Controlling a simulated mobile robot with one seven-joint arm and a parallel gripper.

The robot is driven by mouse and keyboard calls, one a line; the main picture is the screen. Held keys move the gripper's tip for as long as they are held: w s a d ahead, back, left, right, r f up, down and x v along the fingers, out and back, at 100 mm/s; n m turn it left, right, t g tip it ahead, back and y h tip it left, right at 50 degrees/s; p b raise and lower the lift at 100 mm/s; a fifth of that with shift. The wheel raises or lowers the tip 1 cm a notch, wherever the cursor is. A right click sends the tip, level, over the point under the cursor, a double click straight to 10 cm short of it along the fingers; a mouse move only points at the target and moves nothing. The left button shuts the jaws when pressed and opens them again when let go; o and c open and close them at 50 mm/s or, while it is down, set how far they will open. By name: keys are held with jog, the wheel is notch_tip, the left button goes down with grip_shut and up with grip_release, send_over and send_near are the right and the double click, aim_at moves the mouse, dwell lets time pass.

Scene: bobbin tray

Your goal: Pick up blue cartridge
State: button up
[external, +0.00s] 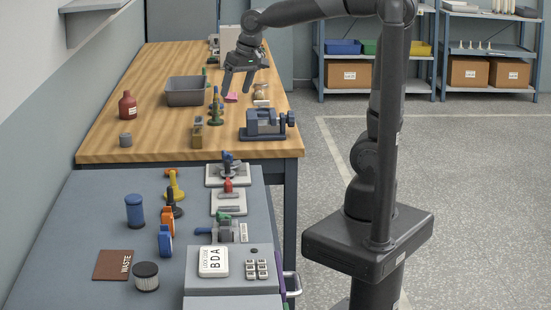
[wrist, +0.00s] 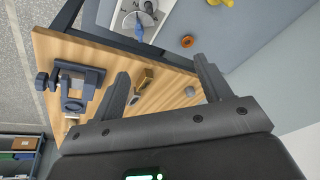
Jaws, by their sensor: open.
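A blue cylinder (external: 135,210), which looks like the blue cartridge, stands upright on the grey bench at the lower left of the external view. I cannot make it out in the wrist view. My gripper (external: 238,88) is open and empty above the wooden table, well behind and to the right of the blue cylinder. In the wrist view its two fingers (wrist: 162,78) are spread wide with nothing held between them.
The wooden table (external: 155,75) holds a grey bin (external: 185,91), a red bottle (external: 127,105) and a vise (external: 265,123). Beside the cylinder are orange and blue clamps (external: 165,240), a dark-topped filter (external: 145,276) and a waste mat (external: 112,265). Bench left of it is clear.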

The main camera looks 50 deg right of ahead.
jog(key=w+a+f+g, duration=0.15)
jog(key=w+a, duration=0.25)
jog(key=a, duration=0.7)
jog(key=g+h, duration=0.1)
jog(key=g, duration=0.1)
send_near(135, 213)
jog(key=shift+w+d, duration=0.75)
jog(key=shift+d, duration=0.25)
jog(key=f, duration=0.5)
jog(key=shift+s+a+f, duration=0.15)
jog(key=shift+a, duration=0.15)
jog(key=shift+w+a+f, duration=0.1)
jog(key=shift+w+f, duration=0.05)
jog(key=shift+f, duration=1.35)
jog(key=shift+w+f, duration=0.1)
jog(key=shift+f, duration=1.4)
jog(key=shift+c, duration=0.4)
jog(key=c, duration=1.1)
